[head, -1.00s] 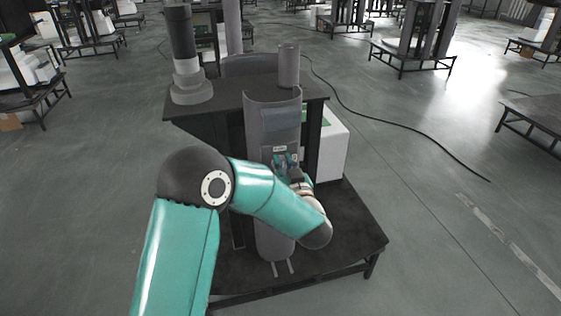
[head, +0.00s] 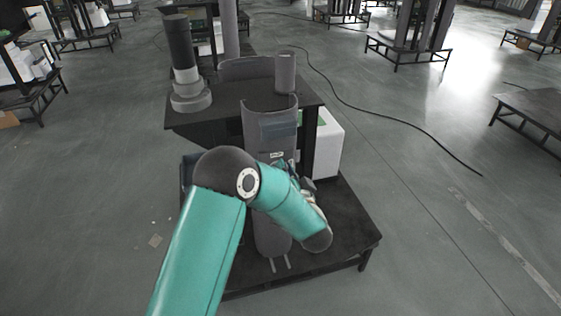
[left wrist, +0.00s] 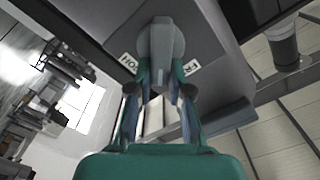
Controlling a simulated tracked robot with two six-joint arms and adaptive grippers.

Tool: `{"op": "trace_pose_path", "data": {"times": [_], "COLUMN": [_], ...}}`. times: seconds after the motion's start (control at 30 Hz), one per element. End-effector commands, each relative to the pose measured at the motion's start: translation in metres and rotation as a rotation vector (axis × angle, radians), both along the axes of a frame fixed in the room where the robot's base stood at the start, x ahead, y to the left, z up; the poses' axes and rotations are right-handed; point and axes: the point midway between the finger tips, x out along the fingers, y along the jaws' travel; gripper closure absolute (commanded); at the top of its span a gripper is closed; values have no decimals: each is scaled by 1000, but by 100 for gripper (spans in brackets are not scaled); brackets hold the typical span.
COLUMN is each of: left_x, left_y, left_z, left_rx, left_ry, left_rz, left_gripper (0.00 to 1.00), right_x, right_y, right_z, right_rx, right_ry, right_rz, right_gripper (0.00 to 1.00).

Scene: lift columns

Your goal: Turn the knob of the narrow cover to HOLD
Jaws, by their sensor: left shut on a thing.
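The narrow cover (head: 272,110) is a tall, curved grey shell standing on the dark platform. In the left wrist view its grey face (left wrist: 215,85) carries the knob (left wrist: 161,38), a grey grip on a rounded base. A HOLD label (left wrist: 128,62) is left of the knob and a partly legible label starting with FR (left wrist: 192,67) is right of it. My left gripper (left wrist: 160,80) is shut on the knob, one finger on each side. In the head view my left gripper (head: 284,166) is at the cover's front, mostly hidden by my arm. My right gripper is not in view.
A dark table (head: 225,115) behind the cover bears a dark post on a grey base (head: 190,98) and a small grey cylinder (head: 286,75). A white box (head: 328,150) stands right of the cover. A black cable (head: 400,118) crosses the floor.

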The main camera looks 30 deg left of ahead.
Motion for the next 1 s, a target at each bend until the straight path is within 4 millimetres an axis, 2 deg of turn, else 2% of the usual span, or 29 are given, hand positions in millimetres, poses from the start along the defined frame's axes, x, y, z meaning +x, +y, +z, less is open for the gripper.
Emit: {"op": "trace_pose_path", "data": {"times": [0.03, 0.5, 1.0], "left_x": [2, 7, 9], "left_y": [-1, -6, -8], "left_z": [4, -5, -14], "left_rx": [31, 316, 517], "left_ry": [30, 366, 600], "left_rz": [-3, -7, -9], "left_gripper": [100, 100, 100], "right_x": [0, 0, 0], "right_y": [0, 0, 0], "right_z": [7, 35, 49], "right_rx": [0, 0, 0], "right_ry": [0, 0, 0], "right_rz": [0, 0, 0], "right_gripper": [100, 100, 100]}}
